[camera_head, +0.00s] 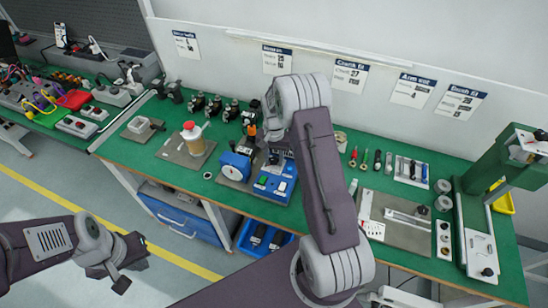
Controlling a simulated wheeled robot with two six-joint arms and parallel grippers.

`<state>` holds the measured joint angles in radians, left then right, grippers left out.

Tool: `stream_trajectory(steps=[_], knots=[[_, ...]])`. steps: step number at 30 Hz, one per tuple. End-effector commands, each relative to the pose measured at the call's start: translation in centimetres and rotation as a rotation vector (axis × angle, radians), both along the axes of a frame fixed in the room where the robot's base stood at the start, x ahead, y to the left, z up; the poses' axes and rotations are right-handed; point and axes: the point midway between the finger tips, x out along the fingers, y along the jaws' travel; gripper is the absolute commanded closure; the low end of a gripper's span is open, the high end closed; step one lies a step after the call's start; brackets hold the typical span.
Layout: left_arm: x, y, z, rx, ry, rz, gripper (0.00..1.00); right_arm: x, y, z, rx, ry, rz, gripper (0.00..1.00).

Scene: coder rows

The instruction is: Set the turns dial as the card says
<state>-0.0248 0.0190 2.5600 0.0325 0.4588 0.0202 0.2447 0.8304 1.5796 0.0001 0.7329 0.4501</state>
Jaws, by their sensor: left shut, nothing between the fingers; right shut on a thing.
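A blue machine (270,187) with light and green buttons on its front stands on the green bench, beside a smaller blue unit (235,165). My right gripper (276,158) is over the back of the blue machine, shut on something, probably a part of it. The turns dial cannot be made out; my gripper and arm cover that area. A card (348,76) on the wall seems to show the number 27; its other print is too small to read. My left gripper (122,282) is shut and empty, low in front of the bench, apart from everything.
Other cards hang on the wall, such as one (277,59) left of my arm. A green press (500,170) stands at the right. Hand tools (365,159) lie right of my arm. Floor is free at lower left.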

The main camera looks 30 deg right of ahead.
Motion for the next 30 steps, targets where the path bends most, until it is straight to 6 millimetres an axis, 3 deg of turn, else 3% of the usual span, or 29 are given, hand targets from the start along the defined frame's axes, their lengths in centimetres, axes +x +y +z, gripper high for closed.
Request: stream_trajectory(steps=[18, 19, 20, 30], knots=[[0.0, 0.0, 0.21, 0.0, 0.0, 0.0, 1.0, 0.2, -0.09, 0.16, -0.002, -0.007, -0.038, 1.0], [0.0, 0.0, 0.21, 0.0, 0.0, 0.0, 1.0, 0.2, -0.09, 0.16, -0.002, -0.007, -0.038, 0.64], [0.0, 0.0, 0.21, 0.0, 0.0, 0.0, 1.0, 0.21, -0.09, 0.16, -0.002, -0.007, -0.038, 0.57], [0.0, 0.0, 0.18, 0.0, 0.0, 0.0, 1.0, 0.12, -0.05, 0.39, -0.001, -0.004, -0.038, 0.57]])
